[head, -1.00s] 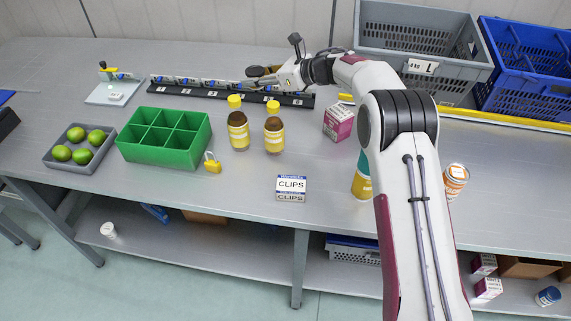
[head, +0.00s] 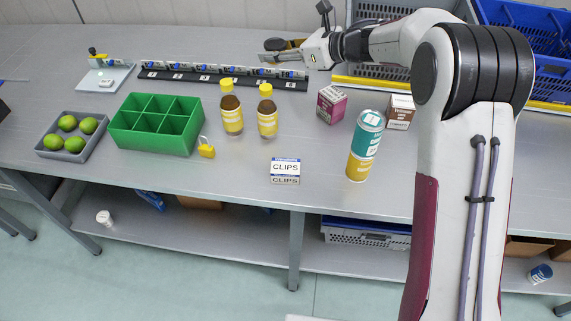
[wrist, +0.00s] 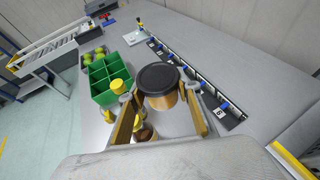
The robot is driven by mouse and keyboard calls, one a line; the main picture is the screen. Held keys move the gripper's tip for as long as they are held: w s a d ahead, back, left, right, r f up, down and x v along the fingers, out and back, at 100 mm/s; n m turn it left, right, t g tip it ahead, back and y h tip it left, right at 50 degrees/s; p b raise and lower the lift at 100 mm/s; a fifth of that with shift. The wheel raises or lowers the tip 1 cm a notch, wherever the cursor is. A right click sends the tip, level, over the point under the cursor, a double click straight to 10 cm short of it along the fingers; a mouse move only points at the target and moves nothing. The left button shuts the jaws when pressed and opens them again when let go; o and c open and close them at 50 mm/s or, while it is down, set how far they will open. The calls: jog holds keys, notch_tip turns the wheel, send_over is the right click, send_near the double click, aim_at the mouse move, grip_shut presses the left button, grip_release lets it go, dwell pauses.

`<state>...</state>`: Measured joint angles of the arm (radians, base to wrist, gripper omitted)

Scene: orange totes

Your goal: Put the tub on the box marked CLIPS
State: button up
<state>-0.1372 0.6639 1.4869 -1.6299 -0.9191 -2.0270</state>
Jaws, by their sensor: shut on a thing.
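The tub (wrist: 160,98) is amber-brown with a black lid. In the wrist view it sits upright between the two fingers of my gripper (wrist: 163,112), which is shut on it. In the head view my gripper (head: 282,51) is at the back of the bench, over or near the black labelled rail; the tub is small and partly hidden there. The box marked CLIPS (head: 285,168) is a small white and blue box near the bench's front edge, with nothing on top. My gripper is well behind it, apart from it.
Two yellow-capped bottles (head: 232,115) stand between the rail (head: 222,80) and the CLIPS box. A green divided bin (head: 155,143) and yellow padlock (head: 206,148) are left. Bench around the CLIPS box is clear.

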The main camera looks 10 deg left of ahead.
jog(key=s+d+f, duration=0.1)
jog(key=s+d, duration=0.4)
jog(key=s, duration=0.7)
send_over(286, 166)
notch_tip(286, 166, down, 4)
jog(key=shift+f, duration=0.2)
jog(key=shift+f, duration=2.8)
jog(key=shift+f, duration=2.1)
jog(key=shift+f, duration=0.1)
